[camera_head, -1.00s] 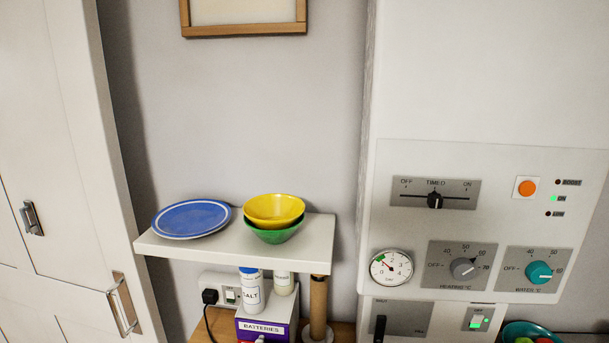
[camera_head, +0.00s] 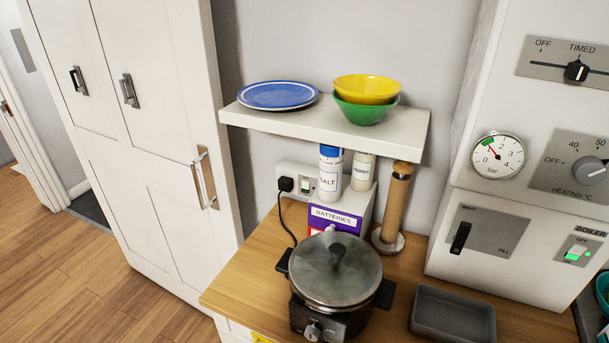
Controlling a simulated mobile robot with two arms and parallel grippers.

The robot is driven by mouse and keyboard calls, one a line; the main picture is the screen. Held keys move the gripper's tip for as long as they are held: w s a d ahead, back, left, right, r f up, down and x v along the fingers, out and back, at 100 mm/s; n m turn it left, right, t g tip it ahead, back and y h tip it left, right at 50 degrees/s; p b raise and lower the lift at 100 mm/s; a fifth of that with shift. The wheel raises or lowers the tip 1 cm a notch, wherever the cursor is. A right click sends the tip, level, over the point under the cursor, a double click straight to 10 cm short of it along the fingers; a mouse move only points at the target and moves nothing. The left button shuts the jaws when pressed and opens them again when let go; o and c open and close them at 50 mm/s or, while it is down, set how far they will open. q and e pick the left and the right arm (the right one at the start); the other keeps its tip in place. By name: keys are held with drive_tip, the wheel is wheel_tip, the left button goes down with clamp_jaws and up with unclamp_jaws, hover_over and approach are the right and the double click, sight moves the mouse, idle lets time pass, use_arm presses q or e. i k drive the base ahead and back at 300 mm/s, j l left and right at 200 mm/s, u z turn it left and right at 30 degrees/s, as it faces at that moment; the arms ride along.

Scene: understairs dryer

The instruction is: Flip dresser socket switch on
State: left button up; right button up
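The dresser socket (camera_head: 297,181) is a white plate on the wall, below the shelf and above the wooden dresser top (camera_head: 245,265). A black plug (camera_head: 285,184) sits in its left side, with a black cable running down toward the slow cooker (camera_head: 335,270). The socket's switch (camera_head: 305,185) is right of the plug and shows a small greenish mark; I cannot tell its position at this size. The salt container stands just right of the socket and partly covers its right end. Neither of my grippers is in view.
A white shelf (camera_head: 305,123) with a blue plate (camera_head: 278,95) and stacked bowls (camera_head: 366,98) overhangs the socket. The salt container (camera_head: 329,173), batteries box (camera_head: 335,220), paper-roll holder (camera_head: 393,205) and grey tray (camera_head: 452,316) crowd the dresser. The boiler (camera_head: 530,230) stands right, a tall cupboard (camera_head: 150,130) left.

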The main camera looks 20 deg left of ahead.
sight(306, 184)
drive_tip(key=k, duration=0.55)
drive_tip(key=k+z, duration=0.1)
drive_tip(key=z, duration=1.3)
drive_tip(key=j, duration=1.7)
drive_tip(key=k+j, duration=0.15)
drive_tip(key=j, duration=3.2)
drive_tip(key=k, duration=0.1)
